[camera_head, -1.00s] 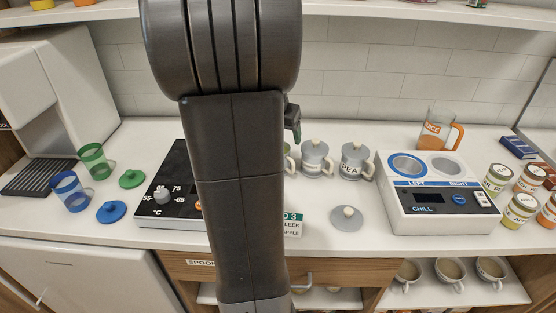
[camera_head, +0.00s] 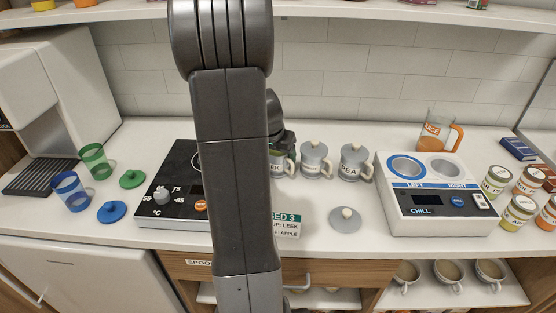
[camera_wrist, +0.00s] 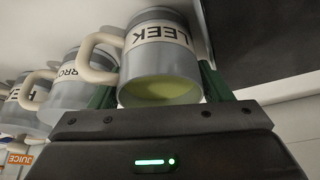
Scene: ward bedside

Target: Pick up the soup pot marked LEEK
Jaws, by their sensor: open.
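The soup pot marked LEEK (camera_wrist: 160,55) is grey with a cream handle, and a pale green area shows at its near end in the wrist view. My gripper (camera_wrist: 160,92) is open, with its green fingers on either side of the pot; I cannot tell whether they touch it. In the head view the LEEK pot (camera_head: 278,170) stands at the left end of a row of pots, partly hidden by my arm. There my gripper (camera_head: 279,138) is at the pot, its fingers mostly hidden.
A middle grey pot (camera_head: 315,160) and the PEA pot (camera_head: 354,163) stand close to the right, both lidded. A loose grey lid (camera_head: 346,220) lies in front. A hotplate (camera_head: 176,205) is left and a CHILL unit (camera_head: 437,200) right. A sign (camera_head: 287,225) stands at the front.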

